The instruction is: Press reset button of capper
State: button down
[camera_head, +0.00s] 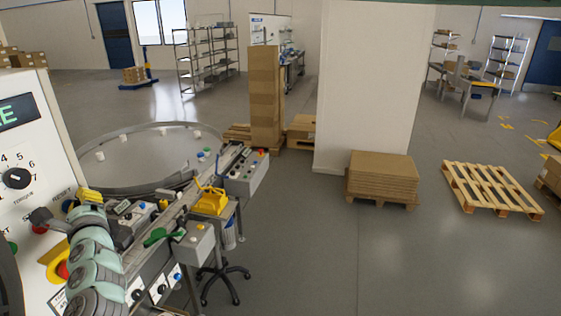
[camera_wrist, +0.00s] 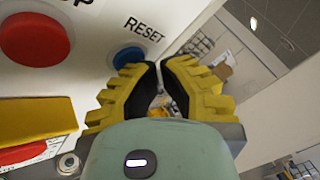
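The blue reset button (camera_wrist: 128,57) sits on the white capper panel (camera_wrist: 85,75) in the wrist view, beside the printed word RESET. The left finger covers its lower right part. My gripper (camera_wrist: 159,65) has yellow ridged fingers with black inner pads. Their tips nearly meet, and nothing is held between them. The tips are just right of the button in the picture; I cannot tell whether they touch it. In the head view my gripper (camera_head: 88,195) is close to the right edge of the capper panel (camera_head: 30,150), near the RESET label.
A red button (camera_wrist: 35,38) is left of the blue one, and a yellow housing (camera_wrist: 40,122) with another red button is below. In the head view, a black torque dial (camera_head: 16,179) is on the panel. A conveyor with a control box (camera_head: 194,243) stands right of my arm.

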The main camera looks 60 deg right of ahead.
jog(key=shift+s+d, duration=0.1)
jog(key=shift+s, duration=0.3)
jog(key=shift+s+d, duration=0.1)
jog(key=s, duration=0.1)
jog(key=s+d+b, duration=0.1)
jog(key=s, duration=0.1)
jog(key=s+d, duration=0.1)
jog(key=s, duration=0.1)
jog(key=shift+s, duration=0.25)
dwell(0.4)
